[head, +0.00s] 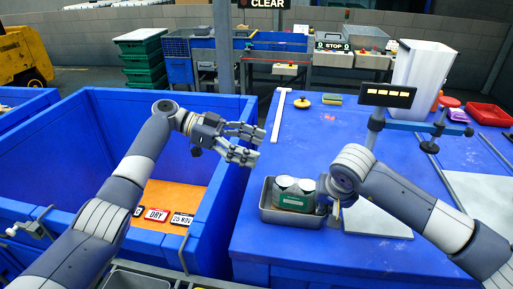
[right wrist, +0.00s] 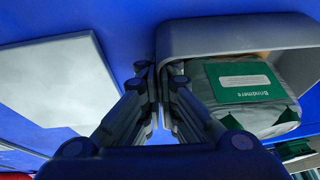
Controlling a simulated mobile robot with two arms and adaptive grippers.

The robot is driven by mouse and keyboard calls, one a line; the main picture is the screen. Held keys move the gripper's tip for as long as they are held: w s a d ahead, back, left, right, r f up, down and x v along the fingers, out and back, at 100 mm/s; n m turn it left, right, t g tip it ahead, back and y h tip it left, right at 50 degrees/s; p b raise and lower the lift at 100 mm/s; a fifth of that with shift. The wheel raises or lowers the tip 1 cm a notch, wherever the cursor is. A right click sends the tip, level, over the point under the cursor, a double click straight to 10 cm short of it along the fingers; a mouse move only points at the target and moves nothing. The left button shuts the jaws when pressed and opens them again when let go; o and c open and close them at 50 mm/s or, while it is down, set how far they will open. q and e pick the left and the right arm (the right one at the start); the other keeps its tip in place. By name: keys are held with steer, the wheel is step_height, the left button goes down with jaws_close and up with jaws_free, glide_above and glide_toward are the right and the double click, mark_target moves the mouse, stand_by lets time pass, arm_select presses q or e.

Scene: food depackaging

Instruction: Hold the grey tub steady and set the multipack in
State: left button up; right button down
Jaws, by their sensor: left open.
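The grey tub (head: 290,218) stands on the blue bench near its front left edge. The multipack (head: 295,200), white-topped cans in a green-labelled wrap, sits upright inside the tub. In the right wrist view the pack's green label (right wrist: 240,83) shows within the tub's wall (right wrist: 220,37). My right gripper (head: 325,200) is at the tub's right wall. In the right wrist view its fingers (right wrist: 158,80) lie on both sides of that wall, closed on it. My left gripper (head: 252,144) is open and empty, above and left of the tub, apart from the pack.
A deep blue bin (head: 110,130) with label plates on an orange floor stands left of the bench. A pale board (head: 378,221) lies right of the tub. A display on a stand (head: 388,95) and a white bin (head: 422,80) stand further back. The bench behind the tub is mostly clear.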

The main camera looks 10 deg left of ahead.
steer(key=c, duration=1.7)
jaws_free()
